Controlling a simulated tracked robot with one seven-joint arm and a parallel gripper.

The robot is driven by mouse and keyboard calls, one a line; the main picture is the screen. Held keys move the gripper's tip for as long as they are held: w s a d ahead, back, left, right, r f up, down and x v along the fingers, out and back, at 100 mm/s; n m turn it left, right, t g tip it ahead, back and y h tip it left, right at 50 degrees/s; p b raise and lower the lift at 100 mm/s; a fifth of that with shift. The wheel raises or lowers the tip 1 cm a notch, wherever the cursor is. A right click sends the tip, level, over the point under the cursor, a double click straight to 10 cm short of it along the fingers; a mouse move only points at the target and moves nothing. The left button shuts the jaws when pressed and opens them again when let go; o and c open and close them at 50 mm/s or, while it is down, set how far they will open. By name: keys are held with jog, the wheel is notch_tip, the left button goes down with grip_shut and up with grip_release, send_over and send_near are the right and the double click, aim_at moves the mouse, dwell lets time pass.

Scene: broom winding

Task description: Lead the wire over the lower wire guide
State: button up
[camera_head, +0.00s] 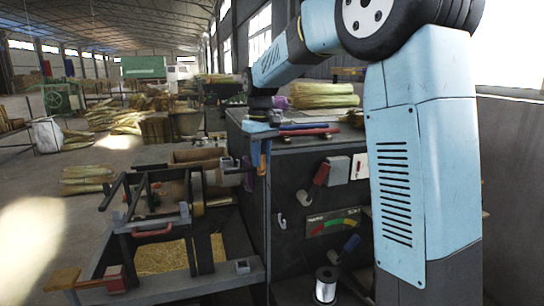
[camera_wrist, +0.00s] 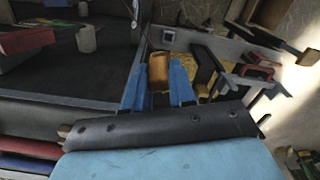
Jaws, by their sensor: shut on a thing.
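My gripper (camera_head: 260,172) points down beside the left front edge of the dark cabinet. In the wrist view its two blue fingers (camera_wrist: 158,92) are closed around a small orange-brown wooden piece (camera_wrist: 158,71), probably the handle at the wire's end. A spool (camera_head: 326,284) with silvery wire stands low at the cabinet. A small pale hook (camera_head: 281,220) on the cabinet front, below and right of my gripper, looks like the lower wire guide. The wire is too thin to follow, so I cannot tell whether it touches the hook.
The dark cabinet (camera_head: 290,258) has a red lever (camera_head: 316,181), a blue lever (camera_head: 346,248) and a coloured gauge (camera_head: 333,223). A winding frame (camera_head: 155,228) with a straw-filled tray stands close on the left. Open floor (camera_head: 30,235) lies farther left.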

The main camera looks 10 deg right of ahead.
notch_tip(320, 180, down, 22)
jog(key=shift+d+r, duration=0.15)
jog(key=shift+r, duration=0.1)
dwell(1.0)
